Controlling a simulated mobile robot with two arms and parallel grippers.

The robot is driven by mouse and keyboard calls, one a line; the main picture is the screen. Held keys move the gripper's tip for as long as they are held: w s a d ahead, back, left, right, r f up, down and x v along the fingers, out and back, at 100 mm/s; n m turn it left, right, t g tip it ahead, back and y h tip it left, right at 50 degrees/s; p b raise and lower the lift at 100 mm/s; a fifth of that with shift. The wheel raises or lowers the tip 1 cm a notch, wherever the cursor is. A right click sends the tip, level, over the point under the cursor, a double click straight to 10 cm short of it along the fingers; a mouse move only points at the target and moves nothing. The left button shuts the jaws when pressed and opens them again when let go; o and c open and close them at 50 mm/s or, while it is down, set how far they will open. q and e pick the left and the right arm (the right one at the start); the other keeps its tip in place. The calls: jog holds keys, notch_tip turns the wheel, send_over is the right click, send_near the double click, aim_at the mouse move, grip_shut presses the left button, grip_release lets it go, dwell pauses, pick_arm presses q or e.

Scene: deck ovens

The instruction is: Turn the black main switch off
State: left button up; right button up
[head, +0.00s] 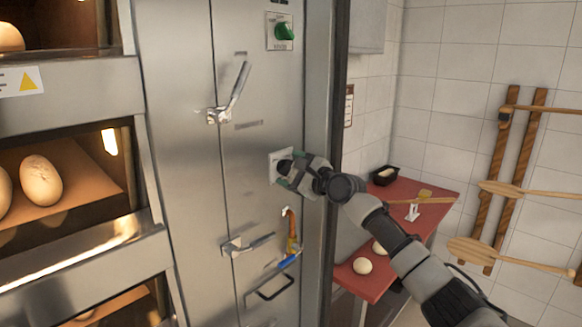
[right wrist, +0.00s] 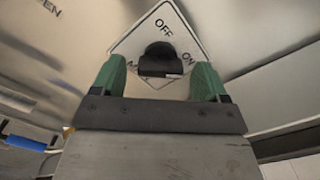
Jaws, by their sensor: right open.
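The black main switch (right wrist: 161,60) is a dark knob on a white plate (right wrist: 185,28) lettered OFF and ON, seen in the right wrist view. In the head view the white plate (head: 275,160) is on the steel cabinet front, and my right gripper covers most of the knob. My right gripper (head: 288,169) is at the plate. In the right wrist view my right gripper (right wrist: 160,80) has its green fingers apart, one on each side of the knob, with visible gaps. I cannot tell how deep the fingers reach around it. My left gripper is not in view.
A green knob (head: 284,31) is higher on the cabinet (head: 180,130). Lever handles stick out above (head: 233,92) and below (head: 247,244) the switch. An orange and blue hose (head: 291,238) hangs below. A red table (head: 343,277) stands to the right.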

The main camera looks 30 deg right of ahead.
jog(key=shift+w, duration=0.2)
jog(key=c, duration=0.9)
jog(key=shift+n, duration=0.3)
jog(key=shift+r+n+b, duration=0.1)
jog(key=shift+n+b, duration=3.6)
jog(key=shift+n, duration=4.9)
jog(key=shift+a, duration=0.1)
